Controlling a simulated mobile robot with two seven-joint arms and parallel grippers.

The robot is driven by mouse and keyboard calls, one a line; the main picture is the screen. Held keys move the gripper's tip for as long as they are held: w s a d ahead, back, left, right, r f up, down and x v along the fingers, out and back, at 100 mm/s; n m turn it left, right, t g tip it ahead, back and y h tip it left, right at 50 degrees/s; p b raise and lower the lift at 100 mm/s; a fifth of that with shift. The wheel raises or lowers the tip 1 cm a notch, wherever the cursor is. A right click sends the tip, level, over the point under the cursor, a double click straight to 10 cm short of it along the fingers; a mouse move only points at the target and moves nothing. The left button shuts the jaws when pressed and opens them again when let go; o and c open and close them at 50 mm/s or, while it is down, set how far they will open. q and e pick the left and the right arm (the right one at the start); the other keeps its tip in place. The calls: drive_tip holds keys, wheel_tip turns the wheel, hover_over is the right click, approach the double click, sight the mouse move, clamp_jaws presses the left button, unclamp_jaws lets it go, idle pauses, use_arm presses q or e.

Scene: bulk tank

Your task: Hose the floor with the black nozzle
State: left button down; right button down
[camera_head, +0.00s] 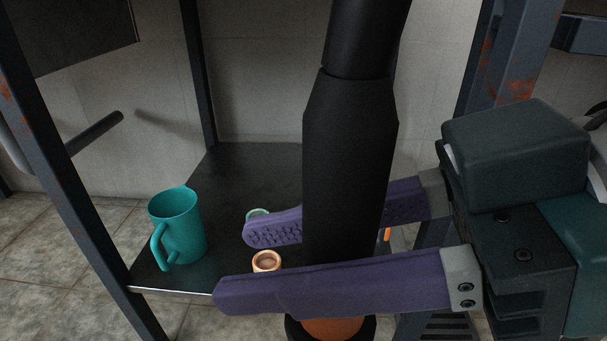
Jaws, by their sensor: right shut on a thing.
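The black nozzle (350,150) is a thick dark tube, seen close up and upright in the middle of the head view. My right gripper (235,262) comes in from the right, its two purple fingers on either side of the nozzle's lower part and shut on it. The nozzle's top runs out of the picture. At the bottom edge, below the near finger, a dark ring with an orange inside shows in part. The tiled floor (60,280) shows at the lower left. My left gripper is not in the picture.
A dark shelf (235,185) on metal posts stands behind the nozzle. On it are a teal jug (178,225), a small tan cup-like thing (266,260) and a pale green one (257,214), mostly hidden. A rusty blue-grey post (510,60) rises at the right.

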idle(0.4)
drive_tip(key=shift+a, duration=1.1)
idle(0.7)
drive_tip(key=shift+a+p, duration=0.45)
drive_tip(key=shift+a, duration=0.6)
